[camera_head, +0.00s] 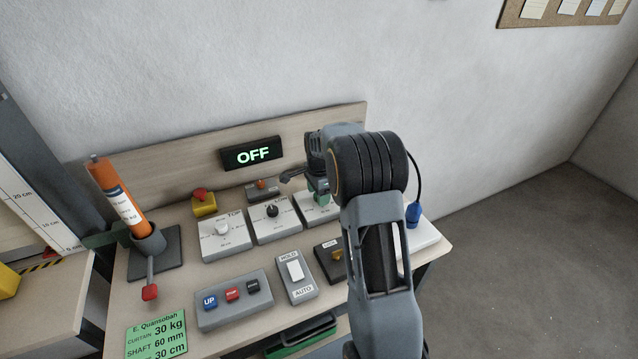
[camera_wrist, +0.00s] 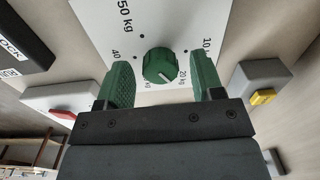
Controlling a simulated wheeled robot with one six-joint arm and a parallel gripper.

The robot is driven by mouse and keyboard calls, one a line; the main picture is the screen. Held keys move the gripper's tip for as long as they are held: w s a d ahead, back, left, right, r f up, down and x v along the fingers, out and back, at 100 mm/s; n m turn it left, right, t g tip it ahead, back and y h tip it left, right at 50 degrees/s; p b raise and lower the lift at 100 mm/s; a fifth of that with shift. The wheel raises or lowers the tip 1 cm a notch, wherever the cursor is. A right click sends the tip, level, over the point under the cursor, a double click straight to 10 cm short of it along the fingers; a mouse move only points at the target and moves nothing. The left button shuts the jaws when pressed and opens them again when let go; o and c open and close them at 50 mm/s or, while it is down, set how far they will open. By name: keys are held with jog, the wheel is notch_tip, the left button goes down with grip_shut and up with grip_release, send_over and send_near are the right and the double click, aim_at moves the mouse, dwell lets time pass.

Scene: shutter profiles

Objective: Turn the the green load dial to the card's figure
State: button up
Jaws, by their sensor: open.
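The green load dial (camera_wrist: 160,66) sits on a white panel (camera_wrist: 185,18) marked in kg. Its white pointer line appears to point to the lower right, towards the 20 kg mark. My gripper (camera_wrist: 160,72) is open, with one green finger on each side of the dial. I cannot tell whether either finger touches it. In the head view my gripper (camera_head: 318,188) is over the right-hand dial box (camera_head: 308,207), and my arm hides much of that box. The green card (camera_head: 156,338) at the lower left reads curtain 30 kg, shaft 60 mm and 30 cm.
Two other dial boxes (camera_head: 224,238) (camera_head: 274,222) stand left of it. A button box (camera_head: 234,301), a hold/auto switch (camera_head: 296,277) and a red mushroom button (camera_head: 202,200) are also on the bench. A display (camera_head: 252,154) reads OFF. An orange tube (camera_head: 117,199) stands in a holder.

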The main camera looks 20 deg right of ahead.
notch_tip(320, 180, up, 14)
jog(key=shift+s+f, duration=0.15)
jog(key=shift+f, duration=0.1)
dwell(0.6)
jog(key=s+a+f+n+t, duration=0.1)
jog(key=s+a+n, duration=0.4)
jog(key=s+n, duration=0.3)
jog(key=s+a+f+n+t, duration=0.2)
jog(key=s+a+n, duration=0.3)
jog(key=s+n, duration=0.4)
jog(key=s, duration=0.7)
jog(key=shift+a+f, duration=0.15)
jog(key=shift+a, duration=0.1)
jog(key=shift+s+a+r+n+t, duration=0.15)
jog(key=shift+a+r+n+t, duration=0.15)
jog(key=shift+r, duration=0.35)
jog(key=shift+c, duration=0.2)
